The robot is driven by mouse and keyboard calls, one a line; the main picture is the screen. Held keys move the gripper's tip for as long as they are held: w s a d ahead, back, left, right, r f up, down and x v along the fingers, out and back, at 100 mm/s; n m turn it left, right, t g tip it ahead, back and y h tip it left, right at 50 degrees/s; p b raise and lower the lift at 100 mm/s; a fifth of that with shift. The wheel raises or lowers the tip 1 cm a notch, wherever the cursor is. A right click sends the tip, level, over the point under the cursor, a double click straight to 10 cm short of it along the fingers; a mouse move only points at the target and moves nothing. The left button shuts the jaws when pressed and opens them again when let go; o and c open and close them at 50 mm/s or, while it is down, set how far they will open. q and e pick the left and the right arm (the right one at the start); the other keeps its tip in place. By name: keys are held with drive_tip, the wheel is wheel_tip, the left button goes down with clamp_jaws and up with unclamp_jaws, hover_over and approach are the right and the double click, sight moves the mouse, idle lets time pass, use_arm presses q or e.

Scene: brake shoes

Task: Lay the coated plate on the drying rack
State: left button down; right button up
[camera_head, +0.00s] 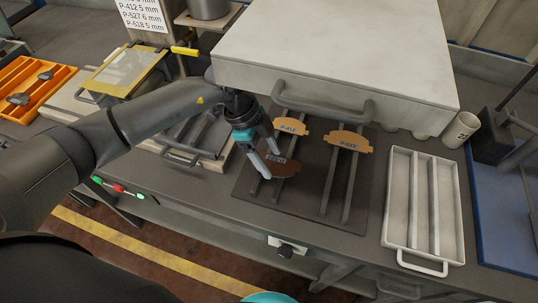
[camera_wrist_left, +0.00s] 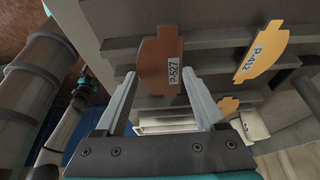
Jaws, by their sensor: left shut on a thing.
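A reddish-brown plate (camera_head: 284,168) marked P-527 (camera_wrist_left: 160,62) is held by one end in my left gripper (camera_head: 270,164). In the left wrist view the fingers (camera_wrist_left: 162,78) stand on either side of its lower end. The plate is over the front part of the left rail of a dark board with raised rails (camera_head: 244,188); I cannot tell whether it touches the rail. An orange plate marked P-412 (camera_head: 291,126) lies behind it on the same rail, and another orange plate (camera_head: 349,141) lies on the right rail.
A large pale box-like hood (camera_head: 340,45) with a handle (camera_head: 320,108) overhangs the board's back. A white railed tray (camera_head: 399,195) and a cup (camera_head: 461,130) stand right. Another railed tray (camera_head: 212,160) and an orange bin (camera_head: 22,112) are left. The board's front is bare.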

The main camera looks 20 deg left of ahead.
use_arm(q)
drive_tip(key=shift+f, duration=0.5)
unclamp_jaws()
drive_tip(key=shift+r, duration=0.45)
drive_tip(key=p+v, duration=0.1)
drive_tip(key=v, duration=1.1)
drive_tip(key=shift+r, duration=0.1)
